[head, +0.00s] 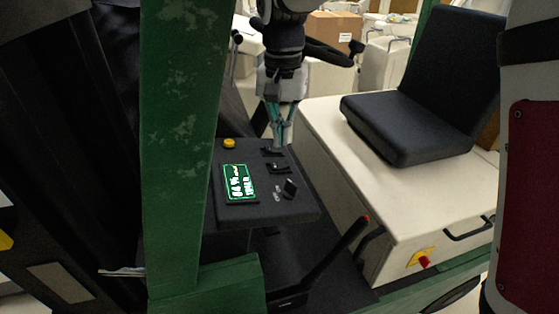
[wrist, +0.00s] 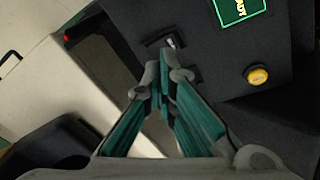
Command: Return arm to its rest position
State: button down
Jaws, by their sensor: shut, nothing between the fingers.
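My gripper (head: 277,142) hangs from my arm, pointing down, just above the back edge of a dark cart console (head: 240,206) in the head view. Its teal fingers come together at the tips and hold nothing. In the wrist view the shut fingertips (wrist: 162,80) are near a black switch recess on the console (wrist: 215,60). I cannot tell whether the tips touch the panel.
The console has a green display (head: 238,183), a yellow button (head: 229,143) and small black switches. A green post (head: 180,120) stands at left. A black seat (head: 430,110) on a white cart body (head: 400,205) is at right. A red-tipped lever (head: 335,250) rises below the console.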

jog(key=shift+r, duration=0.55)
jog(key=s+d+r+n+t, duration=0.2)
jog(key=s+d+r+t, duration=0.3)
jog(key=s+d, duration=1.05)
jog(key=s+d+f+b, duration=0.1)
jog(key=s+d, duration=0.1)
jog(key=s, duration=0.5)
jog(key=shift+d+f+n+t, duration=0.25)
jog(key=shift+d+n+t, duration=0.05)
jog(key=shift+n, duration=0.1)
